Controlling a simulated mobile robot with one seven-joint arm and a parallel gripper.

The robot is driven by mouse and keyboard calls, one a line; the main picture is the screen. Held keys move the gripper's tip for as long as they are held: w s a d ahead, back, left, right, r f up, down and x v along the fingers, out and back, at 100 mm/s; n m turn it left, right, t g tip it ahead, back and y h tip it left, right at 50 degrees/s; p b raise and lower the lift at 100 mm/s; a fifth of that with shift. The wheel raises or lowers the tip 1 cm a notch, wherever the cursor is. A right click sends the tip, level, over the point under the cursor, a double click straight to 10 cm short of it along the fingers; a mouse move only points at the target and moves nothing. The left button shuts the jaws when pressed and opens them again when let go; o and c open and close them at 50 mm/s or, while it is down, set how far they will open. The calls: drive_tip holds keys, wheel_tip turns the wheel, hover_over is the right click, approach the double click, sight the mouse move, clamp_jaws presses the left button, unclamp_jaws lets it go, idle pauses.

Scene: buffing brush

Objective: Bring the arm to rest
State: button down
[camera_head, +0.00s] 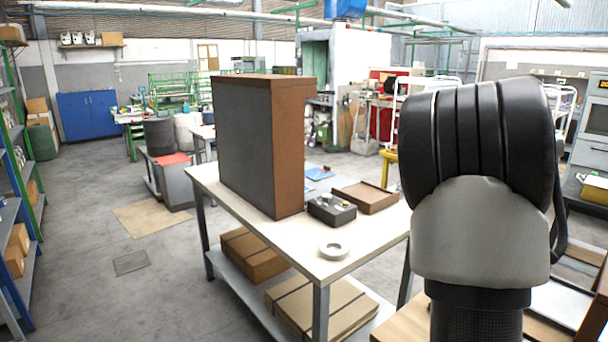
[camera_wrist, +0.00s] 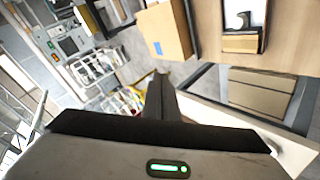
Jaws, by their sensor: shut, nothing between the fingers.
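My gripper (camera_wrist: 159,82) shows in the wrist view as dark fingers closed together at the middle of the picture, with nothing between them. It points out over the room, apart from any surface I can make out. In the head view my raised arm fills the right side, and my gripper is not visible there. No buffing brush can be made out in either view.
A worktable (camera_head: 360,240) carries a tall grey-brown box (camera_head: 245,145), a small black box (camera_head: 332,209), a brown tray (camera_head: 366,197) and a white ring (camera_head: 334,250). Cardboard boxes (camera_head: 318,305) lie on its lower shelf. Open floor (camera_head: 90,290) lies to the left. A cardboard box (camera_wrist: 164,32) shows in the wrist view.

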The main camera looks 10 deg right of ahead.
drive_tip(key=s+a+r+m+t+y, duration=0.1)
drive_tip(key=s+a+y, duration=0.1)
drive_tip(key=a, duration=0.7)
drive_tip(key=s+a+r+y, duration=0.1)
drive_tip(key=a+y, duration=0.1)
drive_tip(key=a, duration=0.7)
drive_tip(key=s+a+g+y, duration=0.1)
drive_tip(key=s+a+y, duration=0.1)
drive_tip(key=s+a, duration=0.95)
drive_tip(key=s+a+y, duration=0.2)
drive_tip(key=s+a, duration=0.7)
drive_tip(key=a, duration=0.5)
wheel_tip(320, 180, up, 12)
drive_tip(key=p, duration=1.2)
drive_tip(key=shift+s+g+p, duration=0.3)
drive_tip(key=shift+p, duration=0.05)
drive_tip(key=shift+d+r, duration=0.1)
drive_tip(key=shift+d, duration=0.1)
